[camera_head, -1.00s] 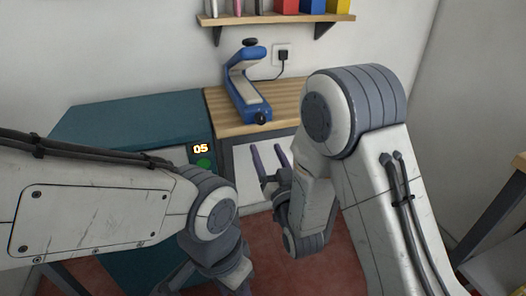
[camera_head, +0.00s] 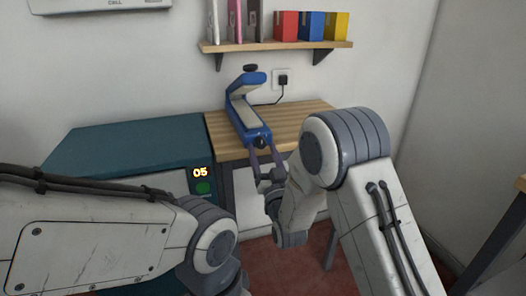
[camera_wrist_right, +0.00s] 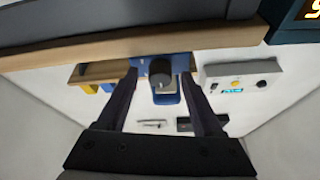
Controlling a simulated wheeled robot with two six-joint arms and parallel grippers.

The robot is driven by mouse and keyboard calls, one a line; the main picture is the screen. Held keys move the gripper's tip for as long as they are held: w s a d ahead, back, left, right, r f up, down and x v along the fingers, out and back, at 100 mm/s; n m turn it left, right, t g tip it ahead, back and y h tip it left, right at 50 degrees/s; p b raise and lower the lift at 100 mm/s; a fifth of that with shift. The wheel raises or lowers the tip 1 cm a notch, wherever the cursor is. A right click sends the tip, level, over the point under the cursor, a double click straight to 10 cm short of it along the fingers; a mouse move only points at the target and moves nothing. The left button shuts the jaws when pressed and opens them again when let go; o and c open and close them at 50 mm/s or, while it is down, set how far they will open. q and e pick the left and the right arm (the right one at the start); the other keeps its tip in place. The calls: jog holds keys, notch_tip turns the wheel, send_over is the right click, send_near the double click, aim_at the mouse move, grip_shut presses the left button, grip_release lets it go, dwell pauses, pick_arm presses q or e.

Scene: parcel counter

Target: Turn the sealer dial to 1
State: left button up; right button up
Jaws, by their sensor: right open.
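The blue sealer (camera_head: 246,110) stands on the wooden counter (camera_head: 295,119), its upper arm raised. Its dark dial (camera_head: 261,142) is on the near end. In the right wrist view the dial (camera_wrist_right: 160,71) shows round and dark on the blue body, between the two fingers. The number it points to is too small to read. My right gripper (camera_head: 267,157) is open, its fingertips close to the dial in the head view; the wrist view also shows the open fingers (camera_wrist_right: 163,85). I cannot tell whether they touch it. My left arm comes in from the left; its gripper is out of view.
A teal cabinet (camera_head: 125,148) with an "05" display (camera_head: 200,172) and green button stands left of the counter. A shelf (camera_head: 275,46) with colored boxes hangs above. A wall socket (camera_head: 283,79) holds the plug behind the sealer.

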jog(key=shift+w+r, duration=0.1)
grip_shut()
jog(key=shift+a, duration=0.1)
